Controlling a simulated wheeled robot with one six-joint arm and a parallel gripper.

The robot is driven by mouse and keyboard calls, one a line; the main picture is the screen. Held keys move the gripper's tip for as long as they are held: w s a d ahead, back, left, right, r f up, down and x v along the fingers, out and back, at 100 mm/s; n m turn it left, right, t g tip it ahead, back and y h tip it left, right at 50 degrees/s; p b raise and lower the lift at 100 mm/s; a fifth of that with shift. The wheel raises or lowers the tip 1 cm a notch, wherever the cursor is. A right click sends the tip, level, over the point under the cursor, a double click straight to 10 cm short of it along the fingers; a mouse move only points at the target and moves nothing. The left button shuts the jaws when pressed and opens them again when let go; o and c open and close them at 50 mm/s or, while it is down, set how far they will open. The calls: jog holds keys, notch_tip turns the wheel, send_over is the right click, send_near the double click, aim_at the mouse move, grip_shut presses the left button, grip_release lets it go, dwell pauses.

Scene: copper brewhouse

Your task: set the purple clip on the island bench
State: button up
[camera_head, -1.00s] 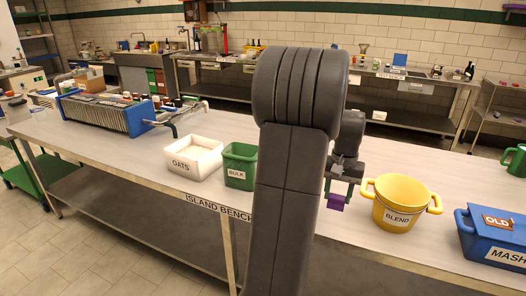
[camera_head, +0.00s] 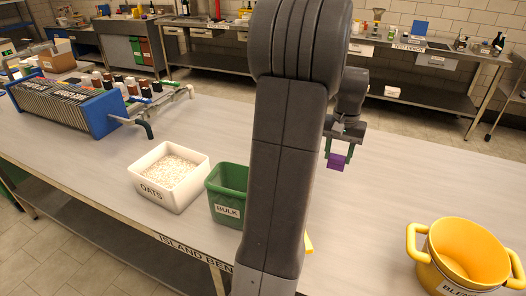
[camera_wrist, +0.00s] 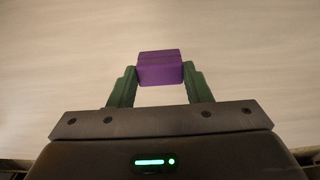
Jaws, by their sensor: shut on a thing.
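The purple clip (camera_head: 337,161) is between the green fingertips of my gripper (camera_head: 338,155), in front of my dark arm's wrist. In the wrist view the clip (camera_wrist: 160,69) is a purple block gripped by both fingers of my gripper (camera_wrist: 160,82), with the pale bench surface behind it. The island bench (camera_head: 390,190) is the long grey table with its name on the front edge. The clip shows over a bare part of the bench top. I cannot tell how high it is above the surface.
A white oats box (camera_head: 169,176) and a green bulk bin (camera_head: 228,193) stand left of my arm. A yellow blend pot (camera_head: 464,255) stands at the lower right. A blue plate filter (camera_head: 75,105) is at the far left. The bench around the clip is clear.

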jog(key=shift+w, duration=0.4)
send_over(329, 190)
notch_tip(329, 190, down, 10)
dwell(0.3)
jog(key=shift+f+b, duration=0.2)
jog(key=shift+b, duration=0.15)
jog(key=o, duration=1)
jog(key=shift+c, duration=0.2)
jog(key=shift+r, duration=0.15)
notch_tip(329, 190, up, 12)
jog(key=shift+r+p, duration=0.1)
jog(key=shift+p, duration=0.35)
